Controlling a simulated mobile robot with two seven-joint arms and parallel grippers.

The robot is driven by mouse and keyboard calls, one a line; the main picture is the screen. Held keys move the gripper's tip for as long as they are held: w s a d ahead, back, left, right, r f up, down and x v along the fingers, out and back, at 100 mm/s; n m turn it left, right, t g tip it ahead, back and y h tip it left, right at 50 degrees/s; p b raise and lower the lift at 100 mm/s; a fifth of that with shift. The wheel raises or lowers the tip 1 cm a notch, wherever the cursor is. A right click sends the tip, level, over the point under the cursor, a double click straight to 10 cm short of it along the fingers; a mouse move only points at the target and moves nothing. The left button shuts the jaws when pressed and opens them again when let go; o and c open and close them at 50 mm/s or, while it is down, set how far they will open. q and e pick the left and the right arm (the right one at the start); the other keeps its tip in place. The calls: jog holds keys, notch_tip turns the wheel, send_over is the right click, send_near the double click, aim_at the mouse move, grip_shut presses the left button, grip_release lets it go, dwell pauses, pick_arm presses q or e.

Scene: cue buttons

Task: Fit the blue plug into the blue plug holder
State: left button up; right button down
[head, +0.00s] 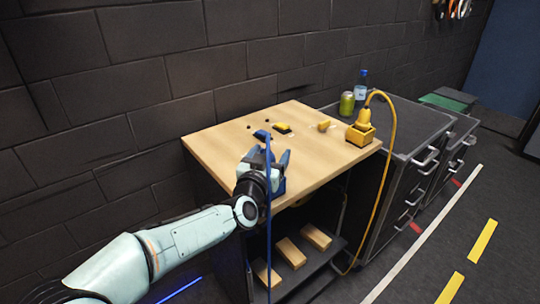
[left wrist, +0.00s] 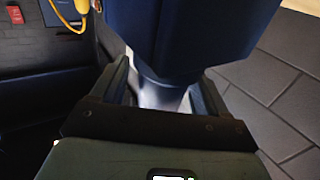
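My left gripper (head: 262,165) is at the front left of the wooden tabletop. In the left wrist view its fingers (left wrist: 162,90) flank the narrowing part of a big dark blue body, the blue plug (left wrist: 180,35), and look shut on it. A blue cable (head: 268,230) runs from the top of the gripper area and hangs down in front of it. Blue parts show just right of the gripper in the head view; I cannot tell plug from blue plug holder there, nor whether they are joined. My right gripper is not in view.
A yellow plug (head: 364,116) stands in a yellow holder (head: 360,134) at the table's right corner. A blue button (head: 262,134) and a yellow button (head: 282,128) sit farther back. A can (head: 346,104) and bottle (head: 361,86) stand on the dark cabinet.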

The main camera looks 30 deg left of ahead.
pick_arm(q)
jog(key=s+d, duration=0.2)
jog(key=s, duration=1.1)
jog(key=shift+d, duration=0.3)
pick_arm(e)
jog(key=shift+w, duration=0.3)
